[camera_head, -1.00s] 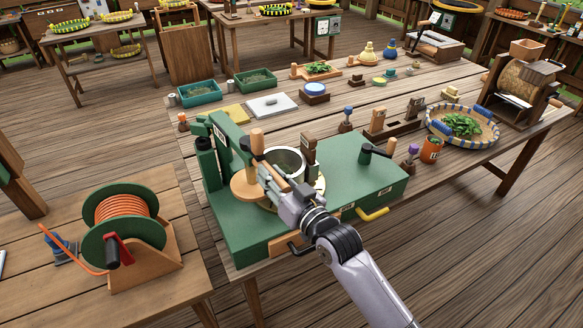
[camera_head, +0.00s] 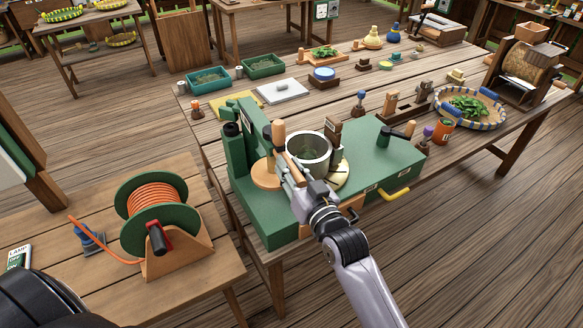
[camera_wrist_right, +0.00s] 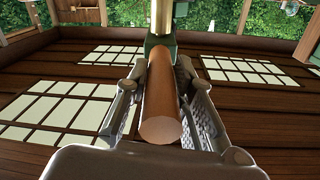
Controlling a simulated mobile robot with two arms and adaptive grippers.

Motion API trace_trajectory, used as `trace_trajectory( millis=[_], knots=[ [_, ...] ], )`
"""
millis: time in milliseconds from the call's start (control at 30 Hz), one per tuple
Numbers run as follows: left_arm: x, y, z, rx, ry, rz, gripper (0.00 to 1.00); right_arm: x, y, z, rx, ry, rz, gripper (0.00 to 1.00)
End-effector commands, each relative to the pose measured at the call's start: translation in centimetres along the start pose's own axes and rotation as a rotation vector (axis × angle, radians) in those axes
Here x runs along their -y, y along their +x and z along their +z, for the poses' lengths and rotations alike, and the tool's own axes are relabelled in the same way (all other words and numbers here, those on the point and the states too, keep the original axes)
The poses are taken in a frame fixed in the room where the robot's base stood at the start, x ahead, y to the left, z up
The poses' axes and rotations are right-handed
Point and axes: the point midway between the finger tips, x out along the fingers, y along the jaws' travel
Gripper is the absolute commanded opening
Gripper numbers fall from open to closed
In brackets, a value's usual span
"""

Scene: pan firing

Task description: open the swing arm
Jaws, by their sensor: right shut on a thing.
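A green machine (camera_head: 378,158) stands on the wooden table, with a steel pot (camera_head: 322,165) on it. My right gripper (camera_head: 281,160) reaches in from the front and is at this handle. In the right wrist view its two fingers close around the wooden handle (camera_wrist_right: 160,100), which joins a green part beyond. The gripper and forearm hide part of the machine's front. My left gripper is not in view.
An orange hose reel (camera_head: 152,208) stands on the table at left. A yellow handle (camera_head: 396,194) sticks out of the machine's front. A wooden slotted stand (camera_head: 402,112) and a woven tray (camera_head: 490,118) are to the right. Green trays (camera_head: 262,67) lie behind.

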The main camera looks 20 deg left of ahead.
Motion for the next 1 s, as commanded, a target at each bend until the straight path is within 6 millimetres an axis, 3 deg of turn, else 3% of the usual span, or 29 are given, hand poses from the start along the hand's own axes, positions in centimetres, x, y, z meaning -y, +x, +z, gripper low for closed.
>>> trace_trajectory(
  millis=[33, 67, 333, 733, 1000],
  knots=[
    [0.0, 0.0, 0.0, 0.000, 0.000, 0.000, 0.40, 0.1, 0.1, -0.9, -0.019, 0.002, -0.002, 0.00],
    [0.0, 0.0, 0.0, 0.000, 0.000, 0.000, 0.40, 0.1, 0.1, -0.9, -0.019, 0.002, -0.002, 0.24],
    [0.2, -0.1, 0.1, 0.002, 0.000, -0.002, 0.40, 0.1, 0.1, -0.9, -0.019, 0.002, -0.003, 0.42],
    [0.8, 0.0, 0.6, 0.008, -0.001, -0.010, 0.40, -0.1, -0.5, -0.3, -0.007, 0.002, 0.000, 0.43],
    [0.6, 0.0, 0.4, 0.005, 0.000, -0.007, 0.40, 0.0, -4.8, -0.2, -0.007, 0.003, 0.000, 0.43]
  ],
)
